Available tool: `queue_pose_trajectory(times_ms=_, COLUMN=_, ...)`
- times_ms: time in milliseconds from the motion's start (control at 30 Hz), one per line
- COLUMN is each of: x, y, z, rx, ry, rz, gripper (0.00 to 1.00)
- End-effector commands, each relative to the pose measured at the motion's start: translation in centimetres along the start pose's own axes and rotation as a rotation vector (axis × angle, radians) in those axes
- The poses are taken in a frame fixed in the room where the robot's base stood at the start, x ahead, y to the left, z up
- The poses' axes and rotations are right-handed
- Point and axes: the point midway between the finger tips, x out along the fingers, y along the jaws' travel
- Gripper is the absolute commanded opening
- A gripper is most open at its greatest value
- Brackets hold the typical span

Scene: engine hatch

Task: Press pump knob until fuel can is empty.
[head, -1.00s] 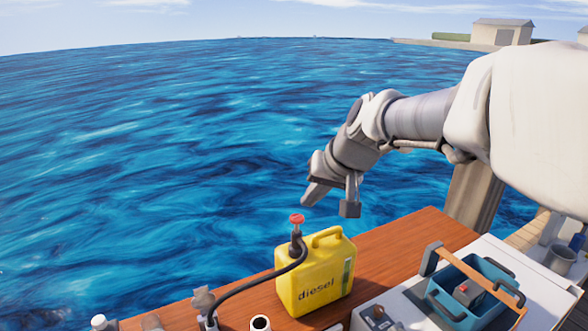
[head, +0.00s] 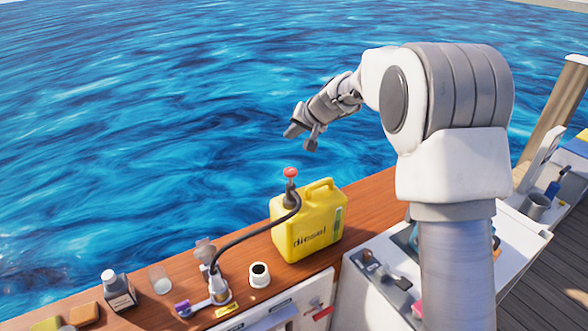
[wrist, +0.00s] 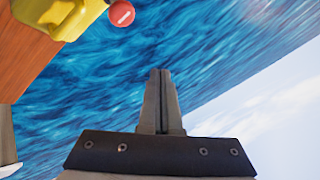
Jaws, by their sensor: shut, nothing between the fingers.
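A yellow diesel can (head: 312,234) stands upright on the wooden deck ledge. A red pump knob (head: 291,173) sits on a dark pump at the can's top left. A black hose (head: 245,238) runs from the pump to a metal fitting (head: 216,285) at the left. A green level strip (head: 338,222) shows on the can's right side; the fuel level is too small to read. My gripper (head: 297,137) is shut and empty, above the knob and apart from it. In the wrist view the shut fingers (wrist: 161,75) point up, with the knob (wrist: 121,14) and part of the can (wrist: 55,18) at upper left.
A white cup (head: 260,275), a glass (head: 159,280) and a dark bottle (head: 118,290) stand left of the can. My arm covers part of the white worktop at right. Open water lies beyond the ledge.

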Motion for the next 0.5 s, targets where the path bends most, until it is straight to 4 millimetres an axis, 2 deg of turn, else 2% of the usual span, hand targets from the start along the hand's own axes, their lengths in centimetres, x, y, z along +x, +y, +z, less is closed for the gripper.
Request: queue_pose_trajectory(times_ms=500, x=0.66, y=0.53, z=0.53, rx=0.000, ry=-0.001, rz=0.001, gripper=0.00)
